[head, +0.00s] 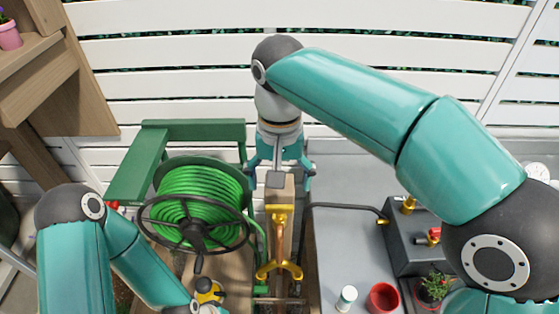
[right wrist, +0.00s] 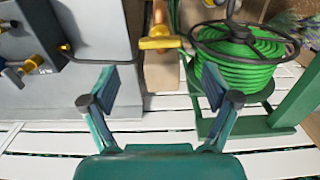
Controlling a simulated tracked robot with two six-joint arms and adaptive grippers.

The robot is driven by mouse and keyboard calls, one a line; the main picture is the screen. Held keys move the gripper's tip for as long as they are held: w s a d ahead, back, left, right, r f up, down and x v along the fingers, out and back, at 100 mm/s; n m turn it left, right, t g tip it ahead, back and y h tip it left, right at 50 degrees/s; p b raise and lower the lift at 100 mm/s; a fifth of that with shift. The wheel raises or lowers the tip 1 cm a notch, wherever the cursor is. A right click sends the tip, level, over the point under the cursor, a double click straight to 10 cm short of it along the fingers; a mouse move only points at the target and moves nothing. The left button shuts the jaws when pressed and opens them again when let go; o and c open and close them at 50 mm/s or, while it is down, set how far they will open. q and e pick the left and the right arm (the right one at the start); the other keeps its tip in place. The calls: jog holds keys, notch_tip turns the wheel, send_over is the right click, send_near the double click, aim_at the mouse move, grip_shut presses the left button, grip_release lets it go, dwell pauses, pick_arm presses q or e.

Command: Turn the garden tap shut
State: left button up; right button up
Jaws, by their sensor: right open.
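The brass garden tap (head: 280,238) is mounted at a wooden post (head: 284,187), with a wide two-armed part at its near end. The tap also shows in the right wrist view (right wrist: 158,38), top centre. My right gripper (head: 281,176) reaches down at the post's far end, its fingers spread to either side. In the right wrist view the gripper (right wrist: 157,86) is open and empty, with the tap beyond the gap and apart from the fingers.
A green hose reel (head: 197,203) with a black wheel stands close left of the post. On the right, a grey bench (head: 345,240) holds a dark box with brass fittings (head: 409,205), a red pot (head: 383,298) and a white bottle (head: 346,298). A white slatted fence (head: 190,55) stands behind.

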aim_at(280, 206)
notch_tip(280, 206, up, 5)
dwell(0.3)
dwell(0.4)
